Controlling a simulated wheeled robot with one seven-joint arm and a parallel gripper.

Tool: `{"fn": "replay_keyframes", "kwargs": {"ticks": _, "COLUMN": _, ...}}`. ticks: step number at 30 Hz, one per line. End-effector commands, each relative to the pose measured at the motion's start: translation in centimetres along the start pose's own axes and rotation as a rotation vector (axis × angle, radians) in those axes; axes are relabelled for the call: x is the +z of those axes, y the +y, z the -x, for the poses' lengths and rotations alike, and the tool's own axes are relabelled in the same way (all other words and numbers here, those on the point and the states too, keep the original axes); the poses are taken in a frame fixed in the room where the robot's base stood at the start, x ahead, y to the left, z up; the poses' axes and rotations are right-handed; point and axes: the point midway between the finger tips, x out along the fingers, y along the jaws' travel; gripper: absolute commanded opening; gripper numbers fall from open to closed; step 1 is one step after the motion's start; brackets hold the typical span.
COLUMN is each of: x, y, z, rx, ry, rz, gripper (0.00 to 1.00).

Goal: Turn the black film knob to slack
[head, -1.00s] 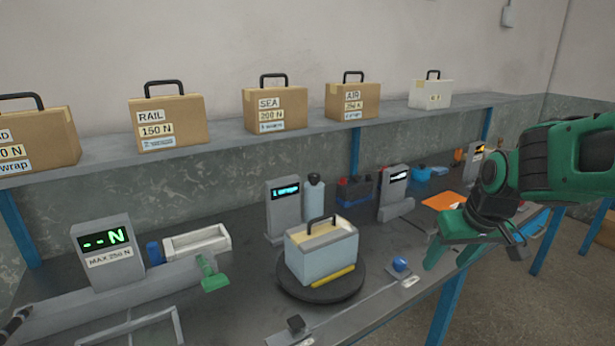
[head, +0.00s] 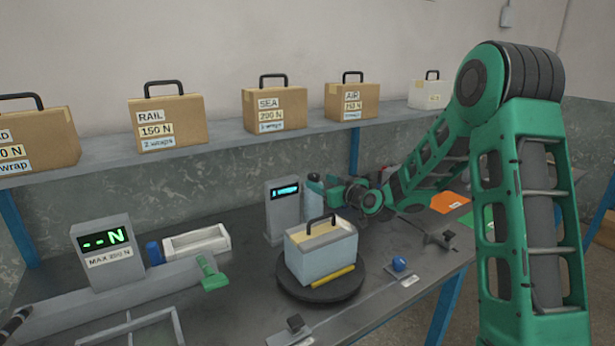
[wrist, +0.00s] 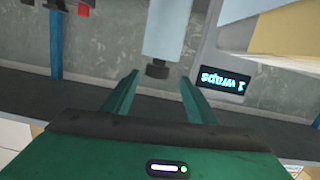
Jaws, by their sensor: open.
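The black film knob (wrist: 157,69) caps the end of the pale blue film roll (wrist: 169,28), which appears upside down in the wrist view. In the head view the roll (head: 313,200) stands upright beside the grey display post (head: 283,211). My gripper (wrist: 159,79) is open, with one finger on either side of the knob in the picture. I see no contact, and the depth between fingertips and knob is hard to judge. In the head view my gripper (head: 331,183) is at the roll's top, partly covering it. The post's screen reads "1 wraps" in the wrist view (wrist: 223,85).
A pale battery (head: 321,252) with a black handle and yellow strip sits on a dark round turntable (head: 298,291) in front of the roll. A blue knob (head: 399,263) is to its right. Labelled boxes stand on the shelf (head: 215,149) above. A force display (head: 107,252) stands left.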

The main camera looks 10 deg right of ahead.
Motion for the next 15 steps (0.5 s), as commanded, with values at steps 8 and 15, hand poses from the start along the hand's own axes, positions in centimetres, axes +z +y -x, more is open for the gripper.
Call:
{"fn": "replay_keyframes", "kwargs": {"ticks": 8, "x": 0.4, "y": 0.5, "z": -2.8, "rx": 0.044, "ry": 0.132, "rz": -0.059, "gripper": 0.53}}
{"fn": "replay_keyframes", "kwargs": {"ticks": 15, "x": 0.2, "y": 0.8, "z": -4.0, "rx": 0.053, "ry": 0.154, "rz": -0.066, "gripper": 0.53}}
